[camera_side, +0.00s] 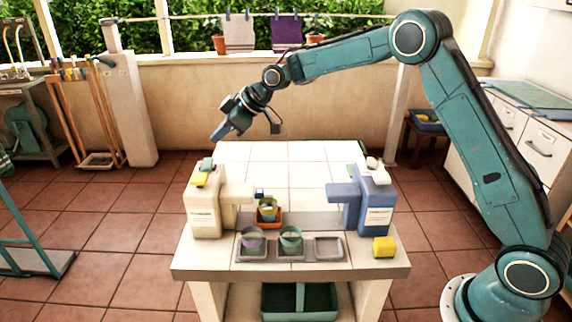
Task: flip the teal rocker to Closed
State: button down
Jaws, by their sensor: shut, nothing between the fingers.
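A cream dispenser (205,212) stands at the left of the white tiled washstand (190,262). A small teal piece (206,164), which looks like the teal rocker, sits on its top, behind a yellow piece (199,180). The rocker is too small to read its tilt or any label. My gripper (219,132) is shut and empty. It hangs in the air above the back left of the washstand, pointing down and left, higher in the picture than the rocker and apart from it.
A blue dispenser (352,208) with a pale knob (375,163) stands at the right. A yellow block (384,247) lies front right. The back tiles are clear.

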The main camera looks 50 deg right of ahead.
jog(key=shift+v, duration=2.45)
jog(key=shift+s+a, duration=0.1)
jog(key=shift+w+d+r+t+h, duration=0.2)
jog(key=shift+w+d+t+h, duration=0.1)
jog(key=shift+w+d+t, duration=0.15)
jog(key=shift+w+f, duration=0.1)
jog(key=shift+f, duration=0.05)
send_over(207, 165)
jog(key=d, duration=0.1)
jog(key=f, duration=0.6)
jog(key=shift+s+d+f, duration=0.2)
jog(key=shift+s+f, duration=0.15)
notch_tip(207, 165, down, 2)
jog(key=shift+w+d+f, duration=0.1)
jog(key=shift+w+d, duration=0.05)
jog(key=shift+w+d+f, duration=0.15)
jog(key=shift+f, duration=0.7)
